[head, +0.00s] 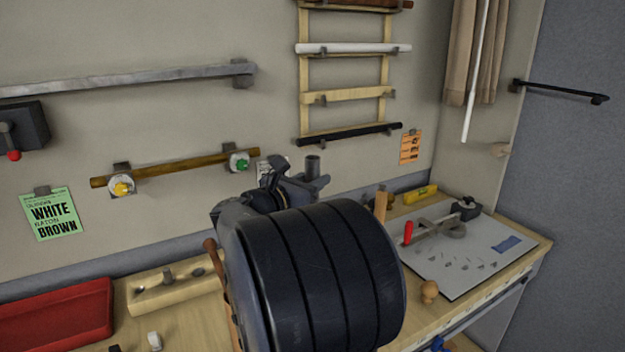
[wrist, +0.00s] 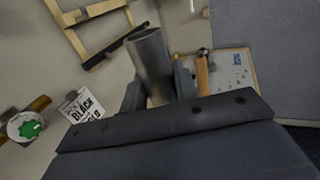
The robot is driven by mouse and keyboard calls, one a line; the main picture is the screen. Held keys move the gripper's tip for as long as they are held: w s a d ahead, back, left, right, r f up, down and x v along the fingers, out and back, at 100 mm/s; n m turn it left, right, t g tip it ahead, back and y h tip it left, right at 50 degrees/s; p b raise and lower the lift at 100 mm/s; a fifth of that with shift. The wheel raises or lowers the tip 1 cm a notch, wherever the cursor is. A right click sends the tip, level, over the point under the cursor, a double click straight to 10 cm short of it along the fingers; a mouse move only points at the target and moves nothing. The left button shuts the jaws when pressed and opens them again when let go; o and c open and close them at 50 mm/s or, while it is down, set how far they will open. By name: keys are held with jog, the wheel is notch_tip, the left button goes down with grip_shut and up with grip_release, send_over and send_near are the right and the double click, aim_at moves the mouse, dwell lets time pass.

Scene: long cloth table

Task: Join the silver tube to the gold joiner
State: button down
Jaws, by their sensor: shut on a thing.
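My gripper (head: 290,185) is raised in front of the wall, above the table. I cannot pick out the gold joiner with certainty. A brownish-gold bar (head: 200,163) is fixed on the wall, with a yellow-centred fitting (head: 121,186) and a green-centred fitting (head: 238,161).
A red tray (head: 55,315) and a wooden block (head: 178,288) with a grey post stand on the table at left. A white board (head: 465,250) with a red-handled tool lies at right. A wooden rack (head: 345,95) hangs behind. My dark arm covers the middle of the table.

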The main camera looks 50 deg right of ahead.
jog(key=shift+f+b, duration=0.45)
jog(key=shift+f, duration=0.25)
jog(key=c, duration=1)
grip_release()
jog(key=a, duration=0.3)
jog(key=a+b, duration=0.1)
jog(key=a, duration=0.3)
jog(key=s+a, duration=0.1)
jog(key=a, duration=0.3)
jog(key=shift+d, duration=0.2)
jog(key=d, duration=0.3)
jog(key=d+p, duration=0.1)
jog(key=d, duration=0.3)
jog(key=w+d+r, duration=0.1)
jog(key=d, duration=0.2)
jog(key=shift+d+p, duration=0.25)
jog(key=shift+p, duration=0.1)
jog(key=shift+f, duration=0.15)
